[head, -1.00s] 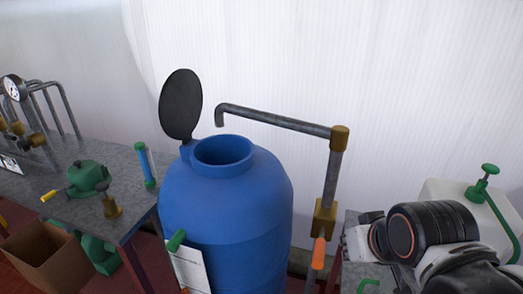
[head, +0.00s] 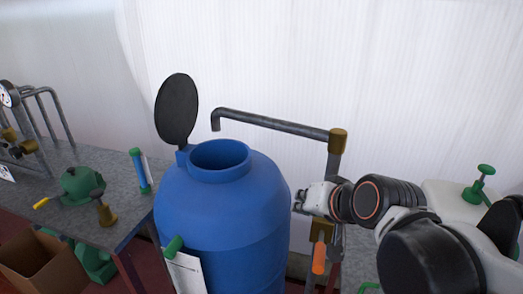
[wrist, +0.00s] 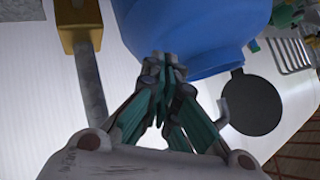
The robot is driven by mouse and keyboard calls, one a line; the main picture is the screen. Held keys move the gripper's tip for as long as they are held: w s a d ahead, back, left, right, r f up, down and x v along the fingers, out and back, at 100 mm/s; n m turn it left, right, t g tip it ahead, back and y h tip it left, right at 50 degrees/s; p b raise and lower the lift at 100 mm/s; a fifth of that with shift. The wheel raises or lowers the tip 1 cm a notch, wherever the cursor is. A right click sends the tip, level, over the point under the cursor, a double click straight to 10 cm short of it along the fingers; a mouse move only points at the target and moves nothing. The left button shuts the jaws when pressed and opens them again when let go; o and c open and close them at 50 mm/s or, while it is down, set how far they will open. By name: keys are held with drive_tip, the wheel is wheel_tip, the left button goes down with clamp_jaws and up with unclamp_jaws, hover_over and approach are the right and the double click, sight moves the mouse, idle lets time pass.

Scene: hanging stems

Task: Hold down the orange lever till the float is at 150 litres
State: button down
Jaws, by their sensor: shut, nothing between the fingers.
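The orange lever (head: 319,258) hangs down from the brass valve (head: 322,229) on the grey standpipe (head: 272,124).
The barrel's black lid (head: 177,110) stands open and the spout hangs over its mouth. A grey bench (head: 58,203) on the left holds a green pump (head: 82,184) and pipework. A cardboard box (head: 42,262) is on the floor. A white tank with a green knob (head: 486,170) stands right.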

drive_tip(key=w+a+r+m+t+y, duration=0.1)
drive_tip(key=w+a+r+m+t, duration=0.1)
drive_tip(key=w, duration=0.5)
drive_tip(key=w+a+r+m+t+y, duration=0.2)
drive_tip(key=w+a+m, duration=0.3)
drive_tip(key=w, duration=0.3)
drive_tip(key=shift+a+r, duration=0.4)
drive_tip(key=shift+a, duration=0.2)
drive_tip(key=s+d+f+n+g+h, duration=0.3)
drive_tip(key=s+d, duration=0.5)
drive_tip(key=s, duration=0.5)
drive_tip(key=s+d+f+n+g+h, duration=0.3)
drive_tip(key=s+d+f+n, duration=0.3)
drive_tip(key=s, duration=0.7)
drive_tip(key=shift+d+f+n+g, duration=0.3)
drive_tip(key=shift+d+n, duration=0.2)
drive_tip(key=shift+d, duration=0.55)
drive_tip(key=shift+r, duration=0.1)
